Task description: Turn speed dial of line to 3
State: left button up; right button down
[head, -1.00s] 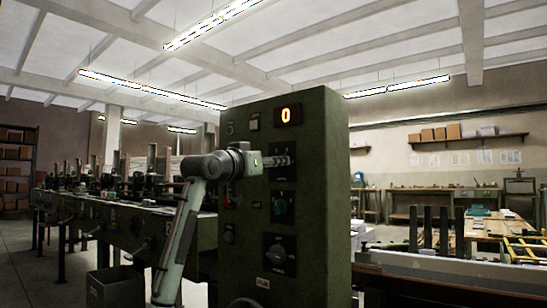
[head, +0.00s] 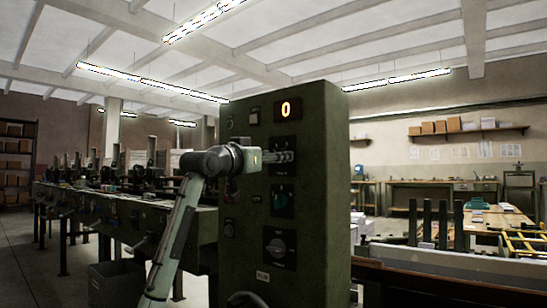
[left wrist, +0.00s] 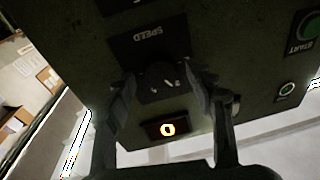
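The green control cabinet (head: 330,190) stands upright in front of me. Its lit display (head: 286,108) reads 0, and the display also shows upside down in the left wrist view (left wrist: 167,128). The dark speed dial (left wrist: 163,80) sits between the display and the SPEED label (left wrist: 148,37). My left gripper (head: 282,156) is at the dial's plate in the head view and covers most of the dial. In the left wrist view its two fingers (left wrist: 166,88) are apart, one on each side of the dial; I cannot tell whether they touch it. My right gripper is not in view.
A START button (left wrist: 305,28) shows in the left wrist view. A long machine line (head: 130,215) runs back on the left. A workbench with a yellow frame (head: 525,243) is at right.

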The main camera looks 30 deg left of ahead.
pick_arm(q)
jog(key=s+f, duration=0.1)
jog(key=s, duration=1.1)
jog(key=shift+f, duration=0.2)
